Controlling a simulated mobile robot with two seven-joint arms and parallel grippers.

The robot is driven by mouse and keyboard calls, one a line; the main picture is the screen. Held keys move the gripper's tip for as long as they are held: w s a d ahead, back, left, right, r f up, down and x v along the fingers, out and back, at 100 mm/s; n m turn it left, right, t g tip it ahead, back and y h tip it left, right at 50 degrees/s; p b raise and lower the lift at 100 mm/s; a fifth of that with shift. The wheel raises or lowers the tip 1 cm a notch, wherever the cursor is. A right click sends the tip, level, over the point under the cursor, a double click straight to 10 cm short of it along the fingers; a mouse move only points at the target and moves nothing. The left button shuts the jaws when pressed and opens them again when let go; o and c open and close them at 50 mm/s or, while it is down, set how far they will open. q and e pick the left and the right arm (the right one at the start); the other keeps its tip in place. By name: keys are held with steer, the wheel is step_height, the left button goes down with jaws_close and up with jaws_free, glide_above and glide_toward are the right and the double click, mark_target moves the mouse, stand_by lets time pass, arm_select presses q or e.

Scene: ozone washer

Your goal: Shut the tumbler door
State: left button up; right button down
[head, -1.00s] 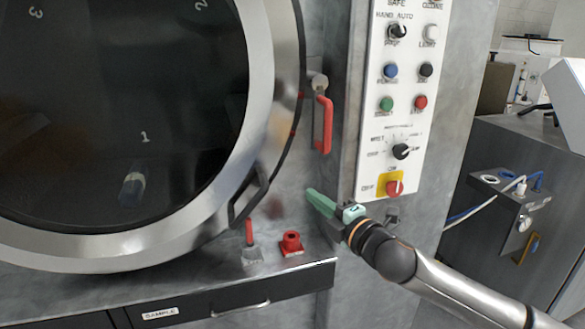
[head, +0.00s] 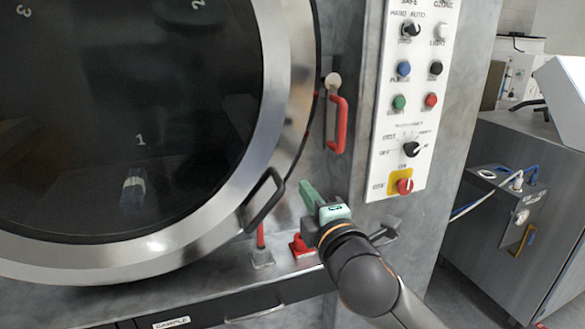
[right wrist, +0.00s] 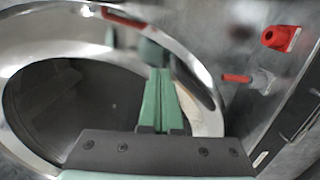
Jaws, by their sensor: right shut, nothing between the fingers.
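The round tumbler door (head: 268,110) fills the left of the head view, with a bright steel rim around dark glass. A dark edge shows along its right side, and I cannot tell whether the door is flush with the machine. Its dark handle (head: 263,203) is at the lower right of the rim. My right gripper (head: 306,188), with green fingers, is just right of the handle. The fingers are shut and empty. In the right wrist view the fingers (right wrist: 161,75) point toward the door rim (right wrist: 205,110). I cannot tell whether they touch the door. My left gripper is not in view.
A red latch handle (head: 338,124) hangs right of the door. A red lever (head: 260,236) and a red fitting (head: 300,246) stand on the ledge below. The control panel (head: 380,140) with several knobs is to the right. Drawers lie under the ledge.

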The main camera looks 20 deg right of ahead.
mark_target(287, 162)
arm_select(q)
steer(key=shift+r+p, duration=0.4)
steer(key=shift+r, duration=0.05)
arm_select(e)
steer(key=w, duration=1)
steer(key=shift+w+d, duration=0.1)
steer(key=shift+d, duration=0.05)
